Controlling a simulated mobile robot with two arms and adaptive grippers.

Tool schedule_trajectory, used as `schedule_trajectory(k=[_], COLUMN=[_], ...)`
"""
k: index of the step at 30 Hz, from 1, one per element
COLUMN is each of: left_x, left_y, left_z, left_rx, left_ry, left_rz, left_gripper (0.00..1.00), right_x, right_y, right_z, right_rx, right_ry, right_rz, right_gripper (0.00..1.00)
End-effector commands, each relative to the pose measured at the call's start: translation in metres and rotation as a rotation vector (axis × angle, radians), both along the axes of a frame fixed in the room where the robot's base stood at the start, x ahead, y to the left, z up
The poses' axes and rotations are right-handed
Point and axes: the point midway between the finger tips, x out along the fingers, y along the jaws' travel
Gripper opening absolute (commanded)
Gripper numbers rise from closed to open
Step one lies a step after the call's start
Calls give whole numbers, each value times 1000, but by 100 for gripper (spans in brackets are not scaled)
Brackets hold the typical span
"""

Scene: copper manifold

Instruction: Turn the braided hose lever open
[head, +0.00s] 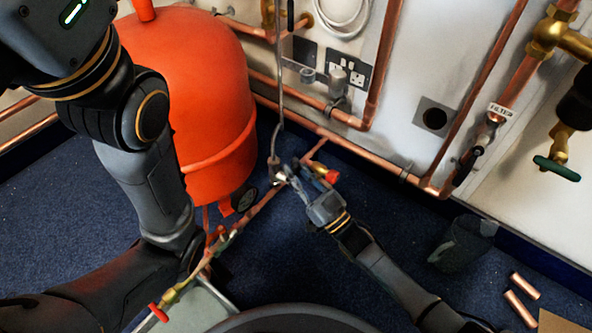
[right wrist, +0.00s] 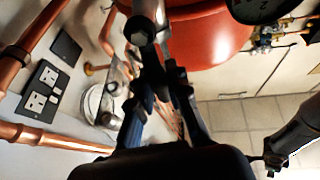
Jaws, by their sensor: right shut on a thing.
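The braided hose (head: 278,112) hangs down beside the red vessel to a metal fitting (head: 276,168) on the copper pipework. The hose's metal end fitting (right wrist: 140,30) also shows at the top of the right wrist view. My right gripper (head: 293,177) is at this fitting, shut on the small lever there. The fingers (right wrist: 168,80) mostly hide the lever in the right wrist view, so its exact angle cannot be told. My left arm comes in from the left; its gripper is not in view.
The red vessel (head: 195,85) stands left of the hose, with a gauge (head: 247,200) low beside it. A red cap (head: 332,176) is just right of my right gripper. Wall pipes (head: 350,145) run behind. A dark bucket (head: 464,243) and copper offcuts (head: 520,308) lie on the blue floor.

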Motion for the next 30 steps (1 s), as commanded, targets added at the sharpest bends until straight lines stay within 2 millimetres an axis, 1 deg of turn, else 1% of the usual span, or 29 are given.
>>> schedule_trajectory(k=[4,5,6,8,9,17,20,23,30], left_x=[1,1,1,1,1,0,0,0,0], left_y=[0,0,0,0,0,0,1,0,0], left_z=[0,0,0,0,0,-1,-1,-1,-1], left_rx=[0,0,0,0,0,1,1,1,1], left_ry=[1,1,1,1,1,3,2,2,0], left_rz=[0,0,0,0,0,3,2,2,1], left_gripper=[40,40,40,40,40,40,40,40,40], right_x=[-2,-2,-2,-2,-2,-1,-5,-13,-46], right_y=[1,1,1,1,1,0,-4,-13,-49], right_z=[-2,-2,-2,-2,-2,-1,-4,-9,-30], right_rx=[-6,-6,-6,-6,-5,-2,-3,-3,-6], right_ry=[-2,-2,-2,-2,-1,-1,1,2,3], right_rz=[2,2,2,2,3,1,1,1,1], right_gripper=[0,18,26,39,40,40,40,40,40])
